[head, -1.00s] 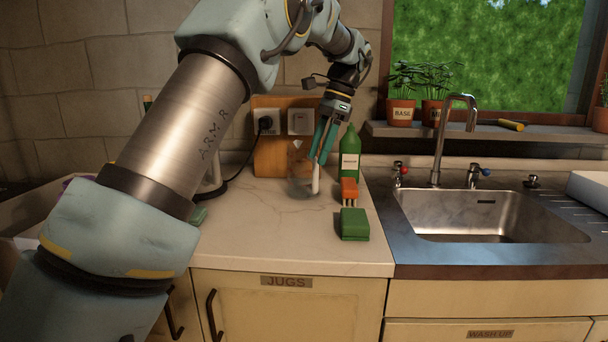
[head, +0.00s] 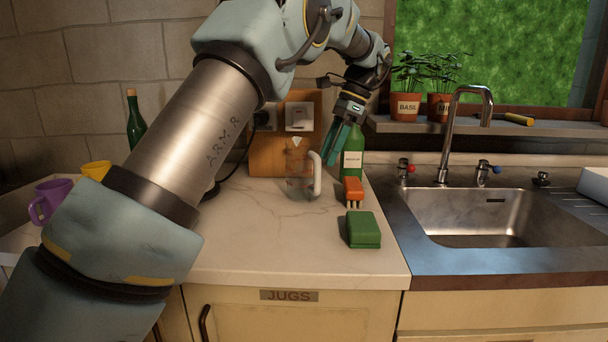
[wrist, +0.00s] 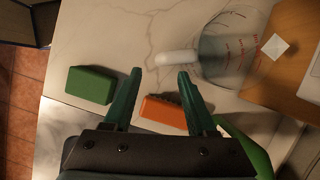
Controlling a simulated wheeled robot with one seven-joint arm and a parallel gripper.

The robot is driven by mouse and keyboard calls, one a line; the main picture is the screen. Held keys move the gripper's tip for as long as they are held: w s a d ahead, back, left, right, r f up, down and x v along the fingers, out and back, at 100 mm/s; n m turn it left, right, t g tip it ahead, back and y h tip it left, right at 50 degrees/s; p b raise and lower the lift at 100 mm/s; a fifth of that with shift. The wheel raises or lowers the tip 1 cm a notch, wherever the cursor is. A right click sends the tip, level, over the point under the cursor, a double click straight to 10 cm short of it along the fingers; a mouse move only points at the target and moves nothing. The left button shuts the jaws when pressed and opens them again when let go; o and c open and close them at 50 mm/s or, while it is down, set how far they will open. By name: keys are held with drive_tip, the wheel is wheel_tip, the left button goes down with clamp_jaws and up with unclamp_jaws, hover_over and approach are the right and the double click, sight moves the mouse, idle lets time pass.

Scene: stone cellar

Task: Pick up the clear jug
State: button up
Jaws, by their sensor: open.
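The clear jug (head: 299,172) stands upright on the marble counter, with a white handle (head: 315,174) on its right side in the head view. In the wrist view the jug (wrist: 232,48) is at the upper right, with red markings on its wall and its handle (wrist: 177,58) pointing left. My gripper (head: 336,160) is open and empty, just right of the handle and above the counter. In the wrist view the fingertips of my gripper (wrist: 159,72) lie on either side of the line to the handle's end. I cannot tell whether they touch it.
An orange brush (head: 352,191), a green sponge block (head: 362,230) and a green bottle (head: 353,158) stand close to the right. A wooden board (head: 267,155) is behind the jug. The sink (head: 480,217) is farther right. The counter in front of the jug is clear.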

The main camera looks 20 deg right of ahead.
sight(319, 194)
drive_tip(key=shift+x, duration=3.25)
clamp_jaws()
